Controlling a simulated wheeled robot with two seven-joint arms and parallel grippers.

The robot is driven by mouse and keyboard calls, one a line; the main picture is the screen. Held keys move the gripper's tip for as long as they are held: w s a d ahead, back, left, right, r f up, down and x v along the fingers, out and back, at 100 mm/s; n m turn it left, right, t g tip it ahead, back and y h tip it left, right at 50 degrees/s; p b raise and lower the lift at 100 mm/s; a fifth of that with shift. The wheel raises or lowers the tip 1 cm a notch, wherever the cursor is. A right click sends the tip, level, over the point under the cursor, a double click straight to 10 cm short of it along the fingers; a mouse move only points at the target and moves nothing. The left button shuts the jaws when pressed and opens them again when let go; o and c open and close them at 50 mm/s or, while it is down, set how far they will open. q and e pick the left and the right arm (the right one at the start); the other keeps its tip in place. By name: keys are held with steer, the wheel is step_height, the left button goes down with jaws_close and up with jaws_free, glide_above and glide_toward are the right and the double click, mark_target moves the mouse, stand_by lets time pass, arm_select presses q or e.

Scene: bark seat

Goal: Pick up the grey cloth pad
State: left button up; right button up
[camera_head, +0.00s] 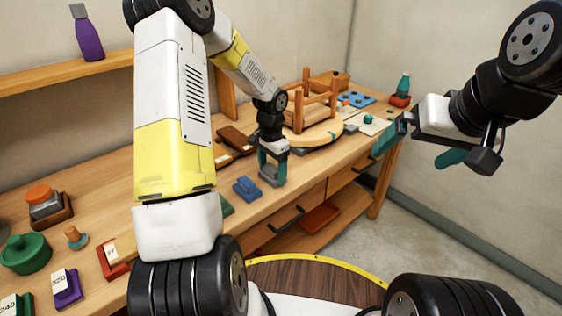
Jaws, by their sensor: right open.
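My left gripper (272,172) points down at the front part of the workbench (330,167), with its teal fingers standing apart. A small greyish piece, which looks like the grey cloth pad (271,173), shows low between these fingers. I cannot tell whether the fingers press on it or only stand around it. My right gripper (408,158) is open and empty, in the air at the right, in front of the bench's far end.
A blue block (246,188) lies just left of my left gripper. Behind it, an upturned wooden stool (310,115) stands on a round board. A green pot (25,253), a purple block (67,288) and a red tray (112,258) lie at the left. Drawers are under the front edge.

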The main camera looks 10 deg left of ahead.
mark_target(272, 167)
arm_select(q)
steer(key=c, duration=0.7)
steer(key=shift+r, duration=0.15)
step_height(272, 167, up, 10)
steer(key=shift+f, duration=0.1)
